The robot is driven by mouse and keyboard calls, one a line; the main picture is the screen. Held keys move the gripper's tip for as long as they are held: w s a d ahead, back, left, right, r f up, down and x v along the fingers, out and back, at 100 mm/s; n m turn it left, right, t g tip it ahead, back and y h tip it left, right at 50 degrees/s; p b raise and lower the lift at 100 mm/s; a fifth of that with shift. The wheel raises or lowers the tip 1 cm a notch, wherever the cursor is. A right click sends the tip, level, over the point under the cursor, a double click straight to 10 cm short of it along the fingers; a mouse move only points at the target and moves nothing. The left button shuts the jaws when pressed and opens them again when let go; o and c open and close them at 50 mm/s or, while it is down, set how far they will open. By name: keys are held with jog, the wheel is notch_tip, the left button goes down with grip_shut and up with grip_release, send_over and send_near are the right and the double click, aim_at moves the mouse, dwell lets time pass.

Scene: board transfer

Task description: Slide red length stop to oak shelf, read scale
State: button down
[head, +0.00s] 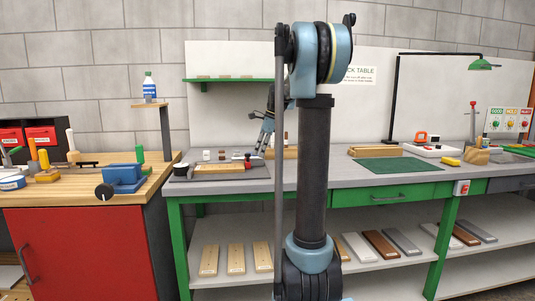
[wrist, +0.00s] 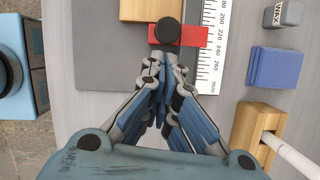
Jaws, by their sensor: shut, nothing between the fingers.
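The red length stop (wrist: 192,37) with its black knob (wrist: 167,31) lies across the edge of the white scale (wrist: 208,65) in the wrist view. The oak shelf (wrist: 150,9), a pale wooden board, is just above the stop; its end is at or very near the stop, and I cannot tell if they touch. My gripper (wrist: 152,60) is shut and empty, its fingertips just below the stop, on the side away from the board. Contact is unclear. The scale's numbers are small; 200 to 260 seem to show. In the head view the board (head: 218,167) lies on the bench.
A dark mat (wrist: 100,60) lies under the board. Right of the scale are a blue block (wrist: 273,67), a grey wax block (wrist: 283,13) and a wooden block (wrist: 257,127) with a white rod. A green mat (head: 395,165) lies further right on the bench.

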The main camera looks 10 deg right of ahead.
jog(key=shift+a, duration=0.45)
jog(key=shift+d, duration=0.1)
jog(key=shift+s+d, duration=0.1)
jog(key=shift+d, duration=0.35)
jog(key=d, duration=0.3)
jog(key=shift+s+r, duration=0.15)
jog(key=shift+s, duration=0.05)
jog(key=v, duration=1)
jog(key=shift+a, duration=0.1)
